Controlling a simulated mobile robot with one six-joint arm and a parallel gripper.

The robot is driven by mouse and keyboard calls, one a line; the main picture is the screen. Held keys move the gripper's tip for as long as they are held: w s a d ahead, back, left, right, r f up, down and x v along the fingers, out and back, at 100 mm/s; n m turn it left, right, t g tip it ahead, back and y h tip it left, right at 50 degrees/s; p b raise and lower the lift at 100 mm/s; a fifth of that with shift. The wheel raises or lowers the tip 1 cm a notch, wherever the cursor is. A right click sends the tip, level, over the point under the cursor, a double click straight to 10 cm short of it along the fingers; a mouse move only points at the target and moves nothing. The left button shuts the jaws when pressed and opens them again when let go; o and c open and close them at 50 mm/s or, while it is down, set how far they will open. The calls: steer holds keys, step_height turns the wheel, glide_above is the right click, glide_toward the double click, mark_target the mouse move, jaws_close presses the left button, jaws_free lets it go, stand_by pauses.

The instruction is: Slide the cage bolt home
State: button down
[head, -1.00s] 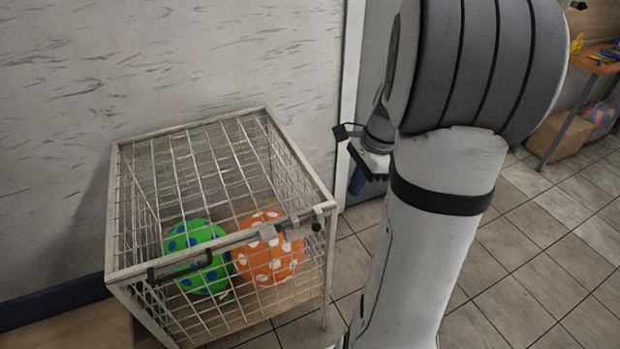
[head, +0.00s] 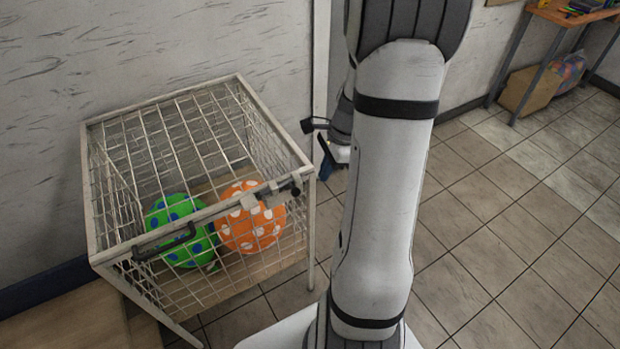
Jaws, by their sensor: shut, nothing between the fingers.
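A wire cage (head: 262,130) with a pale frame stands against the wall at left. Its bolt (head: 268,196) lies along the front top rail near the right corner, with a dark knob (head: 295,191) at its right end. Whether the bolt sits inside its catch is too small to tell. A dark handle (head: 162,244) is on the same rail further left. My gripper (head: 327,171) is shut and empty, just beyond and right of the cage's right corner, apart from the bolt. My arm partly hides it.
A green ball with blue spots (head: 178,230) and an orange ball with white spots (head: 245,228) are inside the cage. A table (head: 570,13) stands at the back right, with a cardboard box (head: 530,91) under it. The tiled floor at right is clear.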

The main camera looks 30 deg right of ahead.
steer(key=shift+w+a+f+p, duration=0.1)
steer(key=shift+a+f+p, duration=0.1)
steer(key=shift+a+f, duration=0.4)
steer(key=shift+w+a+f+p, duration=0.15)
steer(key=shift+a+f, duration=0.1)
steer(key=shift+a, duration=0.6)
steer(key=shift+w+a+f+p, duration=0.1)
steer(key=shift+a+f+p, duration=0.1)
steer(key=shift+a+f, duration=0.4)
steer(key=shift+a+r, duration=0.2)
